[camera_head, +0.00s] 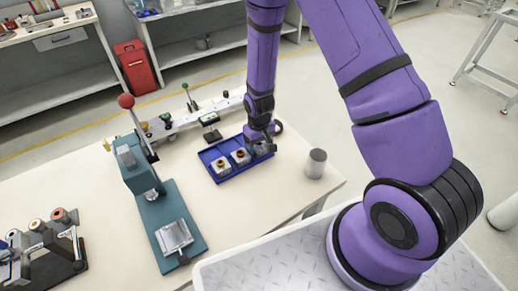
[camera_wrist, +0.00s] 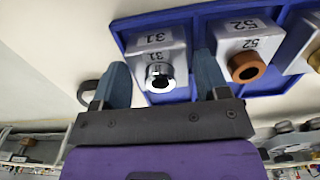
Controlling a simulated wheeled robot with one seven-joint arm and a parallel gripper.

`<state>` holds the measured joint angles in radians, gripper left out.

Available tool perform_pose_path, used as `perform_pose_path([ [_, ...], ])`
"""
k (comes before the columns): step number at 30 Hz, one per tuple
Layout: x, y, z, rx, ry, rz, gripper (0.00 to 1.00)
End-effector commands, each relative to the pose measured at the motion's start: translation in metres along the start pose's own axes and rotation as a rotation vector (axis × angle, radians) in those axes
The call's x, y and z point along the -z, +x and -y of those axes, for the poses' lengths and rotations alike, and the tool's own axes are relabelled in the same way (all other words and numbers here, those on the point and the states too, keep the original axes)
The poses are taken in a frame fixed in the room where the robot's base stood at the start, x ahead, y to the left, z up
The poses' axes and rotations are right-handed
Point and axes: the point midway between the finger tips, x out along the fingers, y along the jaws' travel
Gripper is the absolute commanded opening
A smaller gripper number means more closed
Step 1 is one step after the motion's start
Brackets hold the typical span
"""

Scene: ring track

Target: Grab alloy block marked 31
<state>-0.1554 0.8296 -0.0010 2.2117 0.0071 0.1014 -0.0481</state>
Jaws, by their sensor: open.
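The alloy block marked 31 (camera_wrist: 150,38) is a pale metal block with a shiny silver ring on its front, at the end of a blue tray (camera_wrist: 198,20) in the wrist view. My gripper (camera_wrist: 162,72) is open, with one blue-grey finger on each side of this block. Whether the fingers touch it I cannot tell. A similar block marked 52 (camera_wrist: 245,42), with a copper ring, sits beside it. In the head view my gripper (camera_head: 262,142) is over the right end of the blue tray (camera_head: 223,178) and largely hides block 31.
A green press (camera_head: 150,185) with a red-knobbed lever stands left of the tray. A grey cylinder (camera_head: 316,163) stands to its right. A rail with levers (camera_head: 175,122) runs behind. The white table (camera_head: 110,240) is clear between tray and press.

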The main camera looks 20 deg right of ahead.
Motion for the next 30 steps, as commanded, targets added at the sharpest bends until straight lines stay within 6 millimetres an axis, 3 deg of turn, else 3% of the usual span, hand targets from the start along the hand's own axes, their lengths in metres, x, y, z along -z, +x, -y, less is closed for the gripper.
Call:
perform_pose_path([
  [11, 0.0003, 0.0087, 0.0001, 0.0, 0.0, -0.002, 0.68],
  [17, 0.0003, 0.0085, 0.0002, 0.0, -0.001, -0.001, 0.23],
  [30, 0.0031, 0.0018, -0.0005, 0.0, 0.0, -0.003, 0.23],
])
